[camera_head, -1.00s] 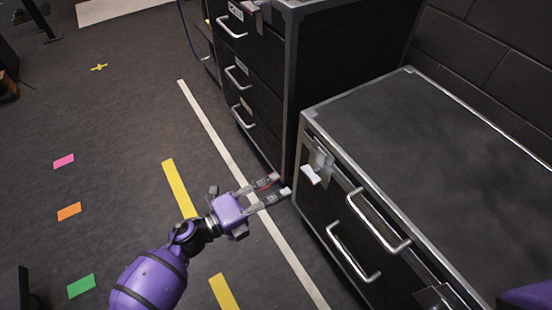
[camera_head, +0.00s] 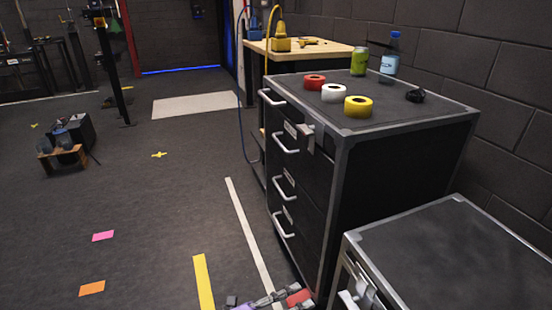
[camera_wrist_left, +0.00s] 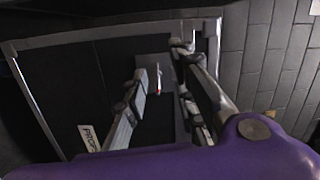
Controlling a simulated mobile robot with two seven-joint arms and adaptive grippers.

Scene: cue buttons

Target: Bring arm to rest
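My left gripper (camera_head: 292,301) shows at the bottom edge of the head view, mostly cut off by the frame. It is low, beside the front foot of the tall black drawer cabinet (camera_head: 385,200). In the left wrist view its two fingers (camera_wrist_left: 161,62) stand apart with a gap between them, and nothing is held. Past the fingers is a dark panel with a grey strip carrying a small white and red part (camera_wrist_left: 157,80). My right gripper is in neither view.
The low black cabinet (camera_head: 440,250) stands at the right, close to my left gripper. Tape rolls, a can and a bottle (camera_head: 390,58) are on the tall cabinet. A workbench (camera_head: 300,50) stands behind.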

